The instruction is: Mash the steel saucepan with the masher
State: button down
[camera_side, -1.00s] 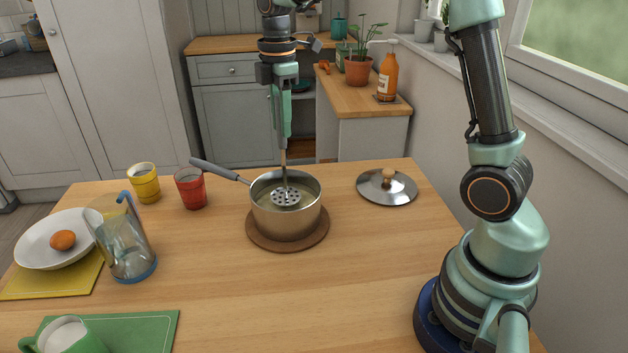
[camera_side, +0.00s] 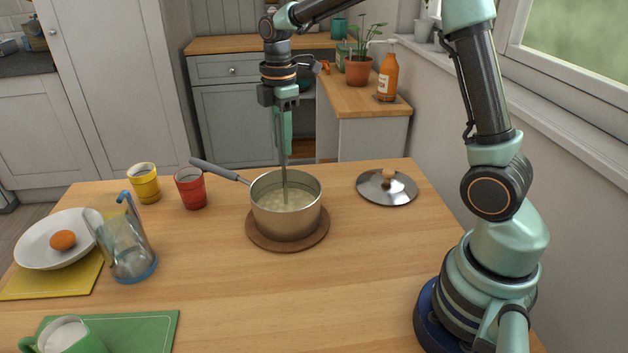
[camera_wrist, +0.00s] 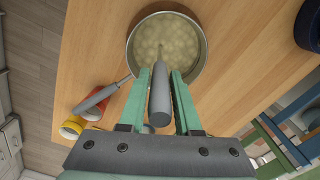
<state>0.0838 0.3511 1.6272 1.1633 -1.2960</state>
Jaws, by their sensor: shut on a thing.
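The steel saucepan (camera_side: 286,216) stands on a round brown mat (camera_side: 255,240) on the wooden table, its grey handle pointing to the back left. Pale lumpy food (camera_wrist: 182,35) fills its bottom. My gripper (camera_side: 282,125) is above the pan and shut on the masher (camera_side: 285,165). The masher is upright, its shaft going down into the pan. Its perforated head is hidden in the food. In the wrist view the saucepan (camera_wrist: 134,67) is beyond the fingers, and the masher's grey handle (camera_wrist: 160,95) is between the two green fingers.
A steel lid (camera_side: 375,190) lies right of the pan. A red cup (camera_side: 191,190) and yellow cup (camera_side: 145,184) stand to the left. A glass pitcher (camera_side: 128,245), a plate (camera_side: 40,255) with an egg and a green mug (camera_side: 75,340) are further left. The front middle is clear.

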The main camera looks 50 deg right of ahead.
aim_at(276, 125)
jog(key=shift+r, duration=2.15)
jog(key=shift+s+a, duration=0.15)
jog(key=shift+a, duration=0.4)
jog(key=shift+s+a, duration=0.15)
jog(key=shift+a, duration=0.4)
jog(key=shift+f, duration=2.4)
jog(key=shift+a+r, duration=0.15)
jog(key=shift+r, duration=2.2)
jog(key=shift+s, duration=0.1)
jog(key=shift+s+d, duration=0.9)
jog(key=shift+f, duration=0.1)
